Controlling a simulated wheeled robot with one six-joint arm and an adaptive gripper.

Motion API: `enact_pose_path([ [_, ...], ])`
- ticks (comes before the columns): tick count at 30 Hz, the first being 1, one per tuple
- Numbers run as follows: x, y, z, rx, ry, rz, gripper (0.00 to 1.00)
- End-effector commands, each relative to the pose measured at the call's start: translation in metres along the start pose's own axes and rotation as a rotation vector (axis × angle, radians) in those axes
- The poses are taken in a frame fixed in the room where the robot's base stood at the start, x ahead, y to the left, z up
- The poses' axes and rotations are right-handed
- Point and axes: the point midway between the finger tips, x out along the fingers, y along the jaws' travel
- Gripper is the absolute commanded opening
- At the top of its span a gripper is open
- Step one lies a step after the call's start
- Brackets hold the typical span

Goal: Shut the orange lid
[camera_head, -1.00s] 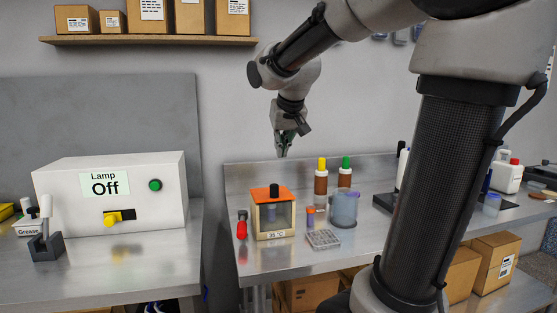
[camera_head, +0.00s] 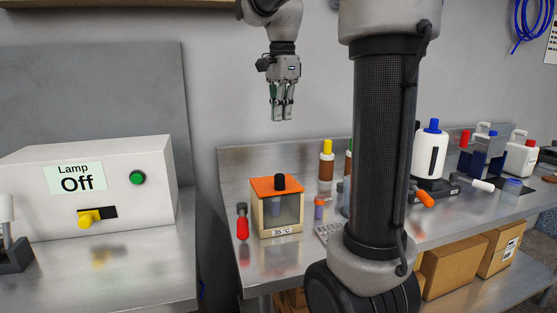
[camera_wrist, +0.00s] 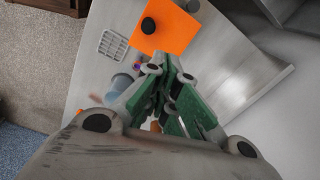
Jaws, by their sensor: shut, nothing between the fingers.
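The orange lid (camera_head: 276,186) lies flat on a small cream box with clear windows (camera_head: 279,214) on the steel bench. I see no gap under the lid. A black knob (camera_head: 280,182) stands on it. The box's front label reads 35 °C. The lid also shows in the wrist view (camera_wrist: 170,32), beyond the fingers. My gripper (camera_head: 282,118) points down, shut and empty, in the air well above the lid and apart from it. Its green-padded fingers (camera_wrist: 172,66) meet in the wrist view.
A red-handled tool (camera_head: 242,226) stands left of the box. My arm hides part of the bench. A lamp box reading Off (camera_head: 88,190) stands on the left bench.

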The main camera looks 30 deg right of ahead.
Motion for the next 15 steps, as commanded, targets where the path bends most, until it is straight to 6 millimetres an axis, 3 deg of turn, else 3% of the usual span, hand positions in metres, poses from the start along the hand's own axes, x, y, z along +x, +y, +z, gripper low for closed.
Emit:
enact_pose_path([
  [3, -0.003, 0.015, 0.005, 0.151, -0.016, 0.063, 0.00],
  [8, -0.002, 0.022, 0.006, 0.259, -0.014, 0.096, 0.00],
  [15, 0.026, 0.025, 0.007, 0.270, -0.013, 0.097, 0.00],
])
